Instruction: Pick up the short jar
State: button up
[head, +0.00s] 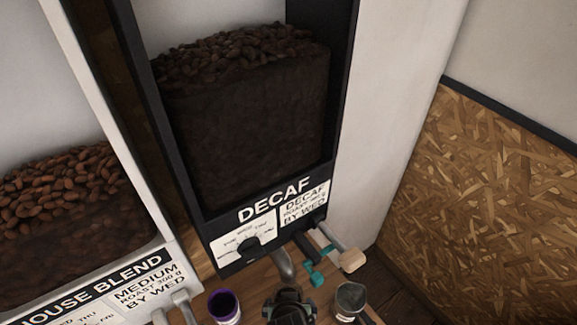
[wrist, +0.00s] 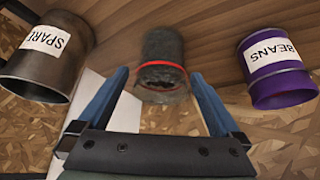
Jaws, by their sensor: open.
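In the wrist view, a small dark grey jar (wrist: 162,50) with a red ring lies ahead of my gripper (wrist: 161,76), lined up with the gap between its blue fingers. It looks like the short jar, but I see no label on it. My gripper is open and empty, and the fingers seem not to touch the jar. In the head view my gripper (head: 290,306) is a dark shape at the bottom edge, below the decaf dispenser. It hides its fingertips and whatever is under it, so I cannot make out the small jar there.
A purple can (head: 224,306), labelled BEANS in the wrist view (wrist: 275,66), stands on one side. A grey metal can (head: 350,299), labelled SPARE in the wrist view (wrist: 44,62), stands on the other. The decaf dispenser (head: 262,222) and its wooden-ended handle (head: 353,260) stand behind.

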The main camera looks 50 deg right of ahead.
jog(key=shift+x, duration=1.95)
jog(key=shift+w, duration=0.1)
jog(key=shift+c, duration=0.2)
jog(key=c, duration=1.2)
jog(key=shift+r, duration=0.1)
jog(key=shift+c, duration=1.2)
jog(key=shift+r+p, duration=0.1)
jog(key=shift+p, duration=0.25)
